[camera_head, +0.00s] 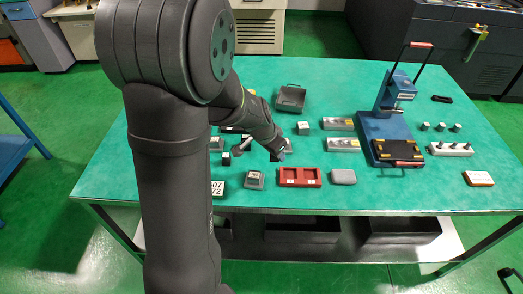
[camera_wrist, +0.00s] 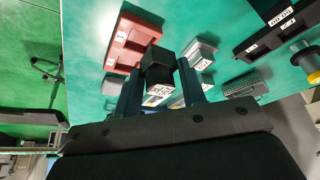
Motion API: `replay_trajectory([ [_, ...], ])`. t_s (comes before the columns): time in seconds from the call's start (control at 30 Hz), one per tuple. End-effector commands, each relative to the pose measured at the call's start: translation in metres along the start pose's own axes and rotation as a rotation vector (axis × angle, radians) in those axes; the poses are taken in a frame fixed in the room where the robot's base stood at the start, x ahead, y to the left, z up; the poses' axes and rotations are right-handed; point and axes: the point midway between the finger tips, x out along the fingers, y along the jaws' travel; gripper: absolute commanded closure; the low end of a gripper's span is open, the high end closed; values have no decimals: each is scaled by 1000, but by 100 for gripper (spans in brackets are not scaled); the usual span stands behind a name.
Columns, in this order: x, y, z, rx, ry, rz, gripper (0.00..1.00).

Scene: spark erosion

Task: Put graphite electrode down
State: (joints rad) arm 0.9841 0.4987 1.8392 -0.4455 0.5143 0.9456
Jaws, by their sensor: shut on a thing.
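The graphite electrode (camera_wrist: 158,62) is a black block on a pale, labelled base. My gripper (camera_wrist: 160,84) is shut on it in the wrist view, with one finger on each side. In the head view my gripper (camera_head: 279,155) is low over the green table, behind the red two-pocket tray (camera_head: 300,185); the electrode is too small to make out there. The red tray also shows in the wrist view (camera_wrist: 118,53), beside and beyond the electrode. I cannot tell whether the electrode touches anything beneath it.
Left of the red tray stands a grey labelled block (camera_head: 254,180); right of it lies a grey rounded box (camera_head: 343,177). Two metal blocks (camera_head: 343,145) and a blue press (camera_head: 388,125) stand farther right. The table's front right has free room.

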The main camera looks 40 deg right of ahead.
Motion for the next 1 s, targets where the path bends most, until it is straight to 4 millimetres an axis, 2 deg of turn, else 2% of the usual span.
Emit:
replay_trajectory([
  [0.1,-6,13,-6,2,1,0,85],
  [0.27,-6,11,-25,-10,3,0,85],
  [0.37,-1,1,-50,-28,5,0,85],
  [0.7,19,-45,-157,-125,1,-23,85],
  [1.0,34,-79,-237,-233,-6,-75,85],
])
